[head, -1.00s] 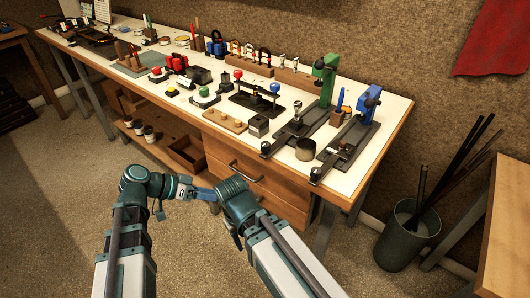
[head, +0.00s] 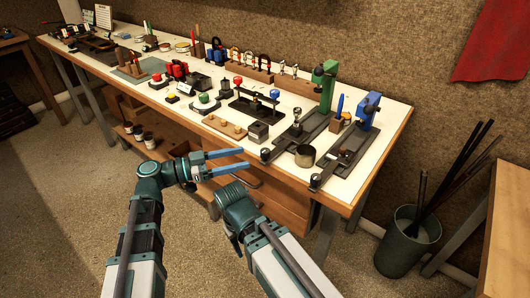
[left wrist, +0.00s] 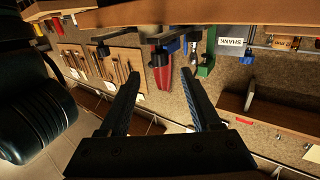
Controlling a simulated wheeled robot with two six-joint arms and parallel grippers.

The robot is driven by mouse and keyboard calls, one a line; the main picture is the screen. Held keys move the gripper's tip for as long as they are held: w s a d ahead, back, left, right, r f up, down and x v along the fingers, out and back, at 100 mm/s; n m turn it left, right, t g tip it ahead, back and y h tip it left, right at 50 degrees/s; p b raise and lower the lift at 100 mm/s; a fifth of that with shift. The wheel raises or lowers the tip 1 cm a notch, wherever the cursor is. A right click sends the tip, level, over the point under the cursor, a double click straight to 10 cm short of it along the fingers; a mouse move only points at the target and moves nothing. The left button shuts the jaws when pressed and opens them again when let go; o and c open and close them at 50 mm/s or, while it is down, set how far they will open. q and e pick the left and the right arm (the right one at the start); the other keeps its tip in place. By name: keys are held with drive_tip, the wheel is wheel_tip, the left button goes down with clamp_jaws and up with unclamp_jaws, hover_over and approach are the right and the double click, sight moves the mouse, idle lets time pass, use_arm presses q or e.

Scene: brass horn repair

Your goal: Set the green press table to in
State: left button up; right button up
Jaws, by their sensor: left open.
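The green press (head: 325,82) stands upright at the right part of the bench, towards its back edge. Its dark base (head: 310,128) runs from it towards the front edge, with a pale-topped post (head: 297,112) on it and a small knob (head: 265,153) at the near end. I cannot make out the press table's setting. My left gripper (head: 246,158) is open and empty by the bench's front edge, left of that knob and apart from it. Its fingers also show in the left wrist view (left wrist: 160,76), parted.
A blue press (head: 368,105) stands right of the green one, with a similar base. A small dark block (head: 258,132) and a wooden peg board (head: 225,126) lie left. A bin with rods (head: 408,240) stands on the floor.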

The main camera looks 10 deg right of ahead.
sight(265, 150)
use_arm(q)
drive_tip(key=d, duration=0.8)
drive_tip(key=shift+w+d, duration=0.1)
drive_tip(key=shift+w, duration=0.2)
clamp_jaws()
idle(1.1)
